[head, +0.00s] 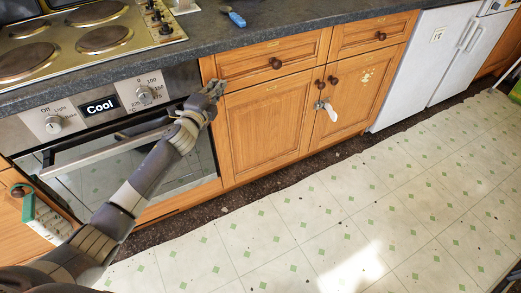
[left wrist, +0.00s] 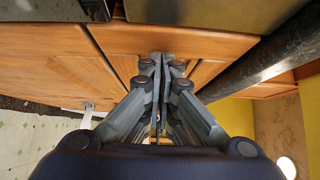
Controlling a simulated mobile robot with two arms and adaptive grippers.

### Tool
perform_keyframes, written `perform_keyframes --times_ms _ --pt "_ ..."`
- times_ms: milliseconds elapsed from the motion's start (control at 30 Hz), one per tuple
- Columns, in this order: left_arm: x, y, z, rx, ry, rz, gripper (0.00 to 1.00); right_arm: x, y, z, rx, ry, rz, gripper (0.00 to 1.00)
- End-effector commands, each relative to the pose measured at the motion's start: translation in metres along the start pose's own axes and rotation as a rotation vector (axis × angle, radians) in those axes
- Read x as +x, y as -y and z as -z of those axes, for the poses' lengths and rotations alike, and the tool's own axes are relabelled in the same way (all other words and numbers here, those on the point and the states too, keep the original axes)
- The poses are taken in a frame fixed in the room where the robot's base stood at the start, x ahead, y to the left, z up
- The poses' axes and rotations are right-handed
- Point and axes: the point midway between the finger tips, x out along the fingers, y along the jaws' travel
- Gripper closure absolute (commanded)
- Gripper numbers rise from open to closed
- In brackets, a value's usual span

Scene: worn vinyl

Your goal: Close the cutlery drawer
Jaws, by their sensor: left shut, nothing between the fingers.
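Two wooden drawer fronts sit under the dark worktop in the head view. The left drawer (head: 245,62) has a dark round knob (head: 276,63), and the right drawer (head: 372,33) has a similar knob. Both look flush or nearly flush with the cabinet; no drawer inside or cutlery shows, so I cannot tell which is the cutlery drawer. My left gripper (head: 217,88) is at the lower left corner of the left drawer, beside the oven. Its fingers are together and empty in the left wrist view (left wrist: 160,58), close to the wood; contact is unclear. My right gripper is out of view.
The oven (head: 150,140) with its bar handle stands left, under a hob (head: 85,40). A white appliance (head: 425,65) stands right. The tiled floor (head: 350,205) is mostly clear.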

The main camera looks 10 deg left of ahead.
Motion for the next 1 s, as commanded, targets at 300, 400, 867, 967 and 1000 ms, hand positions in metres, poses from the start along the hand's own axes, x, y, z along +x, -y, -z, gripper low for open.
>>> perform_keyframes --times_ms 300,400,867,967,1000 --pt "-0.024 -0.002 -0.001 0.002 -0.001 -0.001 1.00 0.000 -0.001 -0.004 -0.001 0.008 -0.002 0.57" --pt "-0.041 -0.002 -0.001 0.001 -0.001 -0.002 1.00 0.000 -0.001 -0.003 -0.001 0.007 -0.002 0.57" --pt "-0.110 -0.002 -0.002 -0.002 0.001 -0.003 1.00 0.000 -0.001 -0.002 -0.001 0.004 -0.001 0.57" --pt "-0.116 -0.002 -0.002 -0.002 0.001 -0.002 1.00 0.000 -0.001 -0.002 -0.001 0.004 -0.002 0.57" --pt "-0.117 -0.002 -0.002 -0.002 0.001 -0.002 1.00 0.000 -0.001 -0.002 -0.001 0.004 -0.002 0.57"
